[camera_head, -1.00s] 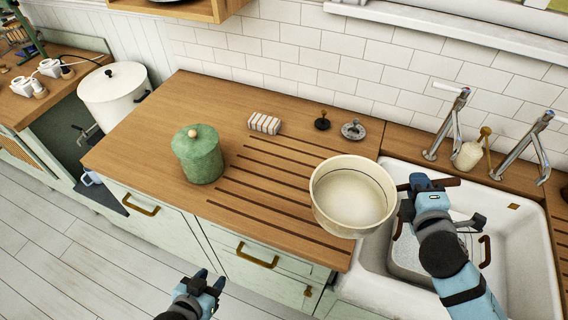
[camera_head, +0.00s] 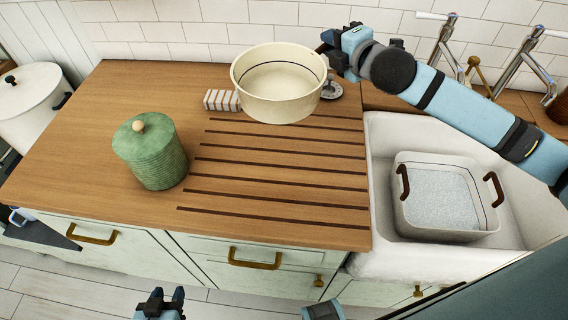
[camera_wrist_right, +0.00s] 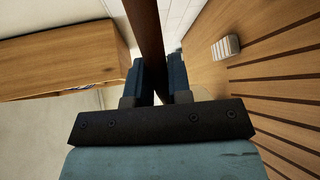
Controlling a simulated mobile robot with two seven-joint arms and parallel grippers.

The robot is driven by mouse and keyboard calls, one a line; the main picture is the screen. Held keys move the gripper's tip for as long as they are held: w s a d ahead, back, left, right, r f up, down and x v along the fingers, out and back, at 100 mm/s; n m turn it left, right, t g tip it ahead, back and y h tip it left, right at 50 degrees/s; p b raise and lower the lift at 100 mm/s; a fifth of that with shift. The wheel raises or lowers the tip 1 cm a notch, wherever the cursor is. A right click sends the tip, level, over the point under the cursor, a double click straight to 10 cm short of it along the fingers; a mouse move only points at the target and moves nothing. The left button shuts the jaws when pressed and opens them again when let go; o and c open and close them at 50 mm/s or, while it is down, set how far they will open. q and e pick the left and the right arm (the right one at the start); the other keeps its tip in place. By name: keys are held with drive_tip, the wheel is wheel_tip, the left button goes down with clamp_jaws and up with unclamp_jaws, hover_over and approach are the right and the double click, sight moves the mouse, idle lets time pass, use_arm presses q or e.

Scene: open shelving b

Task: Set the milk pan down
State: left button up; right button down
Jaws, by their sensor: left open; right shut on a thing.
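The milk pan (camera_head: 279,106), a round cream pot with a dark line inside, is upright near the back of the wooden counter (camera_head: 90,150) in the head view. It appears held above the counter, over the far grooves; the exact gap is unclear. My right gripper (camera_head: 345,42) is at the pan's right side, shut on its dark brown handle. The handle (camera_wrist_right: 147,28) runs up between the fingers in the right wrist view; the pan's bowl is not clear there. My left gripper (camera_head: 161,302) is open and empty, low in front of the cabinets.
A green lidded jar (camera_head: 152,158) stands left on the counter. A striped block (camera_head: 220,100) and a metal sink strainer (camera_head: 331,89) are close to the pan. The sink (camera_head: 385,190) holds a basin (camera_head: 440,232). The front grooved area (camera_head: 270,195) is clear.

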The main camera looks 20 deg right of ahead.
drive_tip(key=shift+w+d+r, duration=0.15)
drive_tip(key=shift+w+d, duration=0.1)
drive_tip(key=shift+d, duration=0.3)
drive_tip(key=shift+d+b, duration=0.15)
drive_tip(key=shift+b, duration=0.2)
use_arm(q)
drive_tip(key=shift+w+f+b, duration=0.15)
drive_tip(key=shift+f+b, duration=0.95)
drive_tip(key=shift+f, duration=0.5)
use_arm(e)
drive_tip(key=shift+w+f, duration=0.15)
drive_tip(key=shift+f, duration=9.6)
drive_tip(key=shift+f, duration=0.15)
drive_tip(key=c, duration=1.1)
unclamp_jaws()
drive_tip(key=shift+o, duration=0.2)
